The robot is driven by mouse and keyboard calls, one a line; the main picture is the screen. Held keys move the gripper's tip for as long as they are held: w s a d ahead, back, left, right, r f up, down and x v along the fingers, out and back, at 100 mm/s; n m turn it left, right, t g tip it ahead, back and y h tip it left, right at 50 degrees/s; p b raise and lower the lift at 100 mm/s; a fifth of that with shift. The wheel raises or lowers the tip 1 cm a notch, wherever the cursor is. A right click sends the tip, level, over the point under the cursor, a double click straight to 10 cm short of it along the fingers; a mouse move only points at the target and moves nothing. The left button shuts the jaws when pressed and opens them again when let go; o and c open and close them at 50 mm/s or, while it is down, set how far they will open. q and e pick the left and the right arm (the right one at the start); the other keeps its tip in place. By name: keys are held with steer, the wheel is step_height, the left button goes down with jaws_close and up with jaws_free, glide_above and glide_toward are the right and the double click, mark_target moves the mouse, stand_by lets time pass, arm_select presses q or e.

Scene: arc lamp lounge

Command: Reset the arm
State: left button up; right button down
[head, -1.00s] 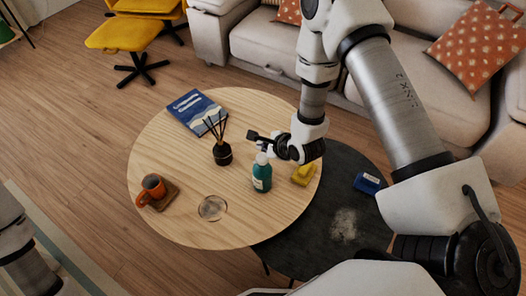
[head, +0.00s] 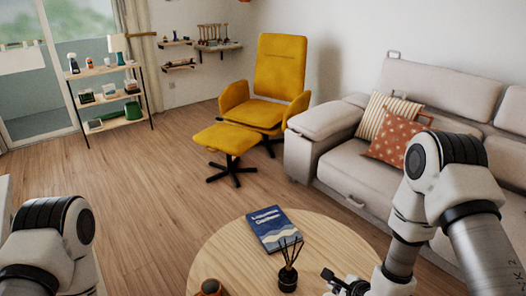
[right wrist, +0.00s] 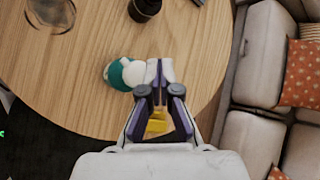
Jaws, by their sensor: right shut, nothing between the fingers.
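My right gripper (head: 338,284) is at the lower edge of the head view, over the round wooden table (head: 222,262), right of the black reed diffuser (head: 288,276). In the right wrist view its fingers (right wrist: 160,84) are shut with nothing held. The teal bottle with a white top (right wrist: 120,76) is just left of the fingertips there; whether they touch it I cannot tell.
A clear round dish (right wrist: 50,14) is on the table. The sofa (head: 340,165) is close on the right. Open floor lies left of the table.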

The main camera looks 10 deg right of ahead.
steer(key=s+f+n+g+h+p, duration=0.1)
steer(key=s+n+g, duration=0.3)
steer(key=s+n, duration=0.8)
steer(key=s+f+n+g+p, duration=0.2)
steer(key=s+f+n+g, duration=0.2)
steer(key=s+n, duration=0.8)
steer(key=shift+s+a+f+g+h, duration=0.25)
steer(key=shift+s+a+g+h, duration=0.15)
steer(key=shift+s, duration=0.65)
